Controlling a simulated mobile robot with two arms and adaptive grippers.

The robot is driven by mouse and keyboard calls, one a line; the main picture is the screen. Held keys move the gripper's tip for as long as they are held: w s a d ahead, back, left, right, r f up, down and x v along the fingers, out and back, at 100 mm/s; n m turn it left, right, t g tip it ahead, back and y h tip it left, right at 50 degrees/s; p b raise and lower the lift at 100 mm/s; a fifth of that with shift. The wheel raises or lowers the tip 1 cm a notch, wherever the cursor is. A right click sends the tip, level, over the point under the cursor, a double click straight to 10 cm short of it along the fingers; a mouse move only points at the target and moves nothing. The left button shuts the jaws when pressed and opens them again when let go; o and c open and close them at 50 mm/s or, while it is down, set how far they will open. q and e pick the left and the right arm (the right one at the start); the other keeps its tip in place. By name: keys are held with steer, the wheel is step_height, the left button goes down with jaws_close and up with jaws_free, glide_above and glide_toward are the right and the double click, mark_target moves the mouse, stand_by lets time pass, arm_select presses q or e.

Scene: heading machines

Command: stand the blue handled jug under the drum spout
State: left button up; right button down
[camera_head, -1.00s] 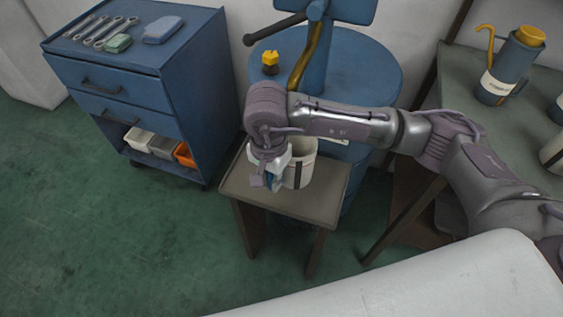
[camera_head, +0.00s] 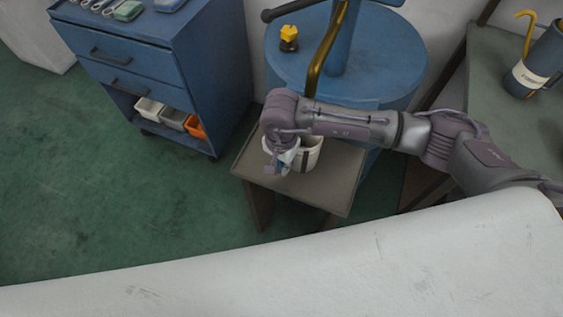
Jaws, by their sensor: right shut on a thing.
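The jug (camera_head: 309,154) is a pale vessel with a dark vertical stripe, upright at the small brown stool. My right gripper (camera_head: 277,166) is shut at its left side, where a bit of blue shows; the fingers hide most of the handle. I cannot tell whether the jug's base touches the stool top. The blue drum (camera_head: 395,72) stands behind the stool. Its brass spout (camera_head: 325,54) curves down towards the jug, but my right arm hides its lower end, so its exact alignment is unclear. My left gripper is not in view.
The stool (camera_head: 336,184) has bare top around the jug. A blue drawer cabinet (camera_head: 172,66) stands at left. A grey-green table (camera_head: 500,125) at right holds a blue jug with a yellow handle (camera_head: 538,66). A large pale surface (camera_head: 300,270) fills the foreground.

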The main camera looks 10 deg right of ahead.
steer(key=shift+f, duration=0.35)
steer(key=c, duration=1.2)
jaws_free()
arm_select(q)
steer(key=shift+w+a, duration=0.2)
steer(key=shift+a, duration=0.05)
arm_select(e)
steer(key=shift+r, duration=0.35)
arm_select(q)
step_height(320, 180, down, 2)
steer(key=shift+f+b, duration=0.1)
steer(key=shift+b, duration=1.05)
arm_select(e)
step_height(320, 180, up, 12)
steer(key=shift+f, duration=0.15)
